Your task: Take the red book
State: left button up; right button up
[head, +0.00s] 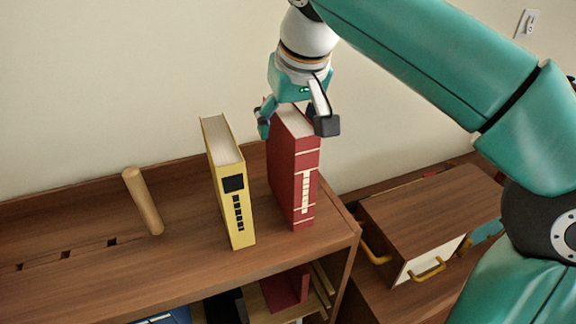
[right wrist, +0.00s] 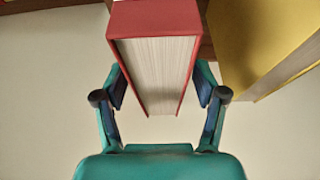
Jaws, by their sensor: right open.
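The red book (head: 294,170) stands upright on the top of the shelf, near its right end. My right gripper (head: 297,122) is above it, open, with one finger on each side of the book's top. In the right wrist view the red book (right wrist: 155,50) lies between the two open fingers (right wrist: 160,95), with its white page edges facing the camera. A small gap shows between each finger and the covers there. My left gripper is not in view.
A yellow book (head: 229,185) stands upright just left of the red one. A wooden peg (head: 143,201) rises from the shelf top (head: 90,275) further left. A wooden drawer box (head: 425,220) with yellow handles stands at the right. The wall is behind.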

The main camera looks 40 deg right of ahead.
jog(key=shift+w+f, duration=0.25)
jog(key=shift+f, duration=0.3)
jog(key=shift+f, duration=0.25)
dwell(0.4)
grip_shut()
